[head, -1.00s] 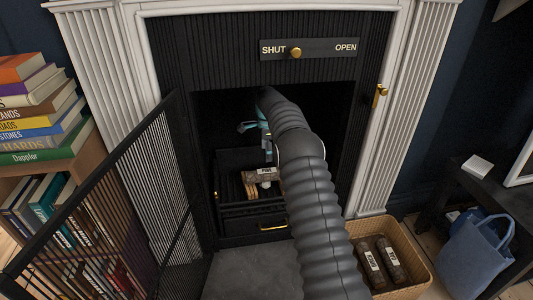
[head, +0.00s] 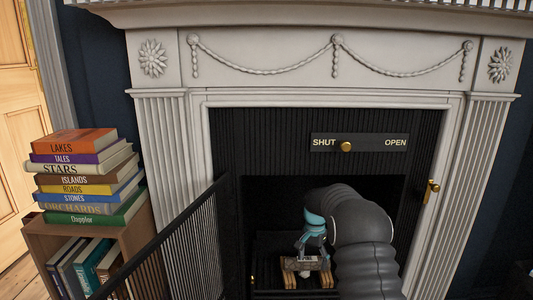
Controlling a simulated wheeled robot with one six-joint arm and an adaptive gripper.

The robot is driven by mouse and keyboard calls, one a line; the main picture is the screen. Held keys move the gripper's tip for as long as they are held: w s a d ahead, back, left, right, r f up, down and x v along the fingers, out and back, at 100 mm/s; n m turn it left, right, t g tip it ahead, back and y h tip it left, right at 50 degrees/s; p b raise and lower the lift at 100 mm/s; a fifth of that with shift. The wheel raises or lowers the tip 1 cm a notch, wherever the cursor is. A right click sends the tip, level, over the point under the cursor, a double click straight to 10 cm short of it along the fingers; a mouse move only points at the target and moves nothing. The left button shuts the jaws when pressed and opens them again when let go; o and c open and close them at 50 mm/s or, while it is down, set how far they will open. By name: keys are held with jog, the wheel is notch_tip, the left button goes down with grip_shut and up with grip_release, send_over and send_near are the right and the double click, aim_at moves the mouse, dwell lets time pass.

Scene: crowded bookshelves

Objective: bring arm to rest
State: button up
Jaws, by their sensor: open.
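My arm (head: 362,235), in a dark ribbed sleeve, reaches into the black fireplace opening in the head view. My gripper (head: 310,246), with teal parts, hangs at its end and is open. The gripper overlaps the top of the log in the picture. I cannot tell whether they touch.
A white mantel surround (head: 165,150) frames the opening. A black mesh screen (head: 185,250) stands open at left. A brass knob (head: 345,146) sits near SHUT on its plate. A brass catch (head: 431,188) is at right. Stacked books (head: 85,180) stand on a wooden shelf at left.

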jog(key=s+r+n+t+p, duration=0.1)
jog(key=s+r+n+t, duration=0.1)
jog(key=s+r, duration=0.7)
jog(key=s+r+n+t+p, duration=0.2)
jog(key=s+r, duration=0.8)
jog(key=s, duration=1)
jog(key=s+r+n+t+p, duration=0.2)
jog(key=s+r, duration=0.7)
jog(key=s, duration=0.5)
jog(key=shift+s+r+n, duration=0.35)
jog(key=shift+n, duration=0.35)
